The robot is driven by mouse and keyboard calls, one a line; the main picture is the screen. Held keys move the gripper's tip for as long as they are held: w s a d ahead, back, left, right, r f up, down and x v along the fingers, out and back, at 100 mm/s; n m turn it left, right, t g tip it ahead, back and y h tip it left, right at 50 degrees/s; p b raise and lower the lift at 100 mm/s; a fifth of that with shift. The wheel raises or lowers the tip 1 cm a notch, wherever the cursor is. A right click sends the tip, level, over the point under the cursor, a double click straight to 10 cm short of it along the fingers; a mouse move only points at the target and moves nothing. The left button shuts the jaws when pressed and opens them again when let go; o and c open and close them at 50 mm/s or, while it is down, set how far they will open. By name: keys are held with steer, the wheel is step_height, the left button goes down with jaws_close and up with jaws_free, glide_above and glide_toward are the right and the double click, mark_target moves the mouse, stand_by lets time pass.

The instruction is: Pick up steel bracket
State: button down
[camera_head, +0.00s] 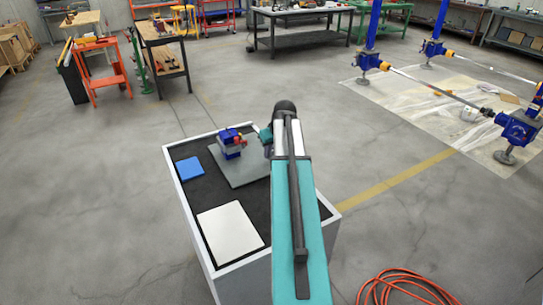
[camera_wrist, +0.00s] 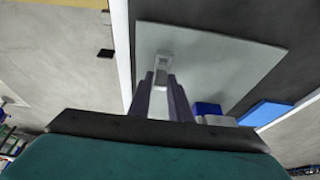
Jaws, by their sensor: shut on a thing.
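The steel bracket (camera_wrist: 163,60) is a small pale grey piece with an opening, seen in the wrist view. My gripper (camera_wrist: 163,82) is shut on it, with the bracket between the fingertips. Behind the bracket lies a flat grey mat (camera_wrist: 225,65); I cannot tell whether the bracket touches it or hangs above. In the head view my teal arm reaches over the cart, and the bracket and fingers are hidden behind it.
The dark-topped cart (camera_head: 190,205) has a raised white rim. Blue screw jacks (camera_head: 520,127) stand at the right. An orange cable (camera_head: 400,285) lies on the floor.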

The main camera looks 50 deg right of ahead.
steer(key=shift+r+b, duration=0.35)
steer(key=shift+r, duration=0.6)
steer(key=s+a+b, duration=0.1)
steer(key=s+a, duration=0.1)
steer(key=a, duration=0.1)
steer(key=s+a+b, duration=0.1)
steer(key=s+a, duration=0.2)
steer(key=a, duration=0.1)
steer(key=s+a+r+b, duration=0.1)
steer(key=s+a, duration=0.2)
steer(key=a, duration=0.1)
steer(key=shift+a, duration=0.1)
steer(key=shift+s+a+b, duration=0.15)
steer(key=shift+a+b, duration=0.05)
steer(key=shift+b, duration=0.35)
steer(key=shift+s+a+r+b, duration=0.2)
steer(key=shift+s+a+b, duration=0.3)
steer(key=shift+a+b, duration=0.2)
